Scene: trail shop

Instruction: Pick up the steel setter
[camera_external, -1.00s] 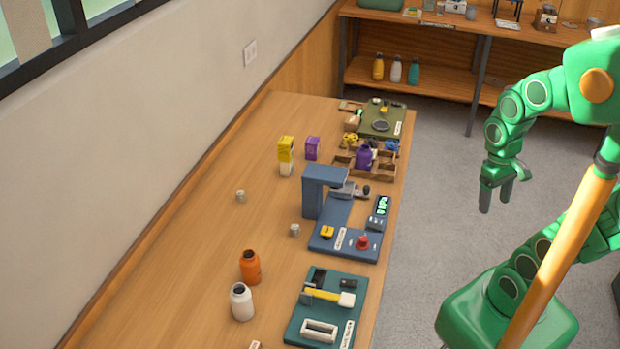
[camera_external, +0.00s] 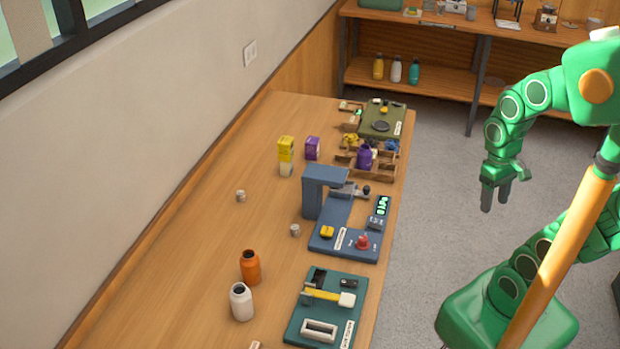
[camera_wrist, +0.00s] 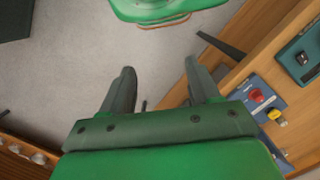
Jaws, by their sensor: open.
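I cannot tell for sure which thing is the steel setter. Two small grey cylinders stand on the wooden bench (camera_external: 190,240): one grey cylinder (camera_external: 240,196) left of the blue press, and another grey cylinder (camera_external: 295,230) close to the press's left side. A grey metal part (camera_external: 345,189) also shows at the blue press (camera_external: 325,178). My gripper (camera_external: 496,200) is open and empty, over the grey floor to the right of the bench and well apart from everything on it. In the wrist view its spread fingers (camera_wrist: 160,80) have only floor between them.
A teal fixture board (camera_external: 325,310), a white bottle (camera_external: 241,302) and an orange bottle (camera_external: 250,268) stand at the near end. Yellow and purple boxes (camera_external: 312,149), a wooden divided tray (camera_external: 387,170) and a green board (camera_external: 382,118) stand farther back. A shelf (camera_external: 440,83) is behind.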

